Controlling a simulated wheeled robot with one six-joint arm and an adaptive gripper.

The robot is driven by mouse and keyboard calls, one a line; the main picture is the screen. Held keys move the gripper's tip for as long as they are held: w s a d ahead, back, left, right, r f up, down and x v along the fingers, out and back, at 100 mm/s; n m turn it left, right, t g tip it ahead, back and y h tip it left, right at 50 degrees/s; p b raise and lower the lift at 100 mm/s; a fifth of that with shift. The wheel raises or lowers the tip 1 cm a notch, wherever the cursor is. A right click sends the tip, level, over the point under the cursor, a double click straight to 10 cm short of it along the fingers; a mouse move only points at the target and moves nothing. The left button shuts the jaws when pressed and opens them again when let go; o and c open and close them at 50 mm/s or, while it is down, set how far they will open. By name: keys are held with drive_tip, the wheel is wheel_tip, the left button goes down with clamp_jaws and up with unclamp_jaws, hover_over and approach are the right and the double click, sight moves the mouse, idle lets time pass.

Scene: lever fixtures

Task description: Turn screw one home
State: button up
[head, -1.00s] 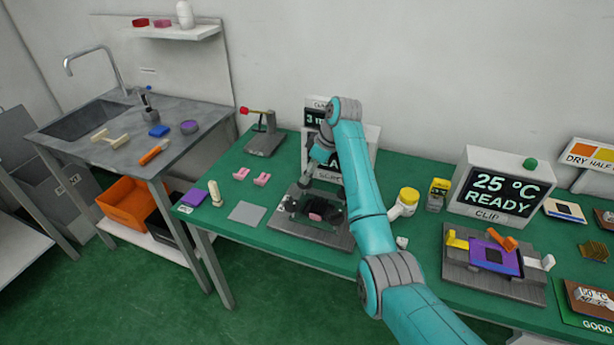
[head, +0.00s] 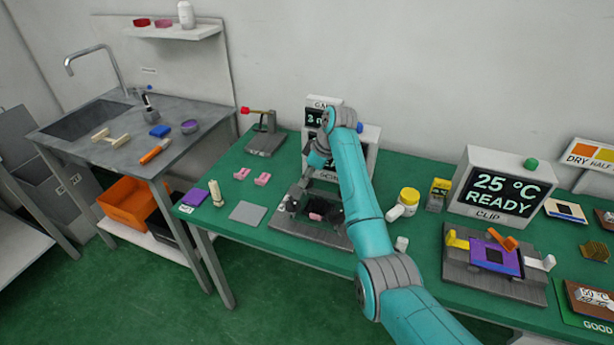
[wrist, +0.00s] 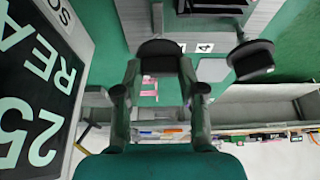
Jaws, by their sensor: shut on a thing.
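The grey screw fixture (head: 290,226) lies on the green bench, with a dark block and a pink piece (head: 317,216) on it. My gripper (head: 308,196) points down over this fixture, partly hidden by my teal arm. In the wrist view my gripper (wrist: 207,60) has a dark pad on each side of a small pale piece (wrist: 212,70), which looks like the screw's head. It is shut on that piece. The screw's own number cannot be read. A label with a 4 (wrist: 205,47) shows just beyond it. How deep the screw sits is hidden.
A display box (head: 500,185) reading 25 °C READY stands at the right, behind a clip fixture (head: 475,275). A yellow-lidded jar (head: 409,200) stands right of my arm. Pink pieces (head: 262,179) and a grey plate (head: 248,212) lie left of the fixture. A red-knobbed lever stand (head: 265,140) is behind.

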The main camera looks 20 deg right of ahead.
drive_tip(key=m+t+h, duration=0.1)
drive_tip(key=m, duration=0.3)
drive_tip(key=shift+s+a, duration=0.1)
drive_tip(key=m+h, duration=0.1)
drive_tip(key=m, duration=0.1)
drive_tip(key=m+h, duration=0.1)
drive_tip(key=m, duration=0.2)
drive_tip(key=shift+t, duration=0.4)
idle(0.4)
drive_tip(key=o, duration=1.1)
drive_tip(key=shift+o, duration=0.2)
drive_tip(key=v, duration=1.2)
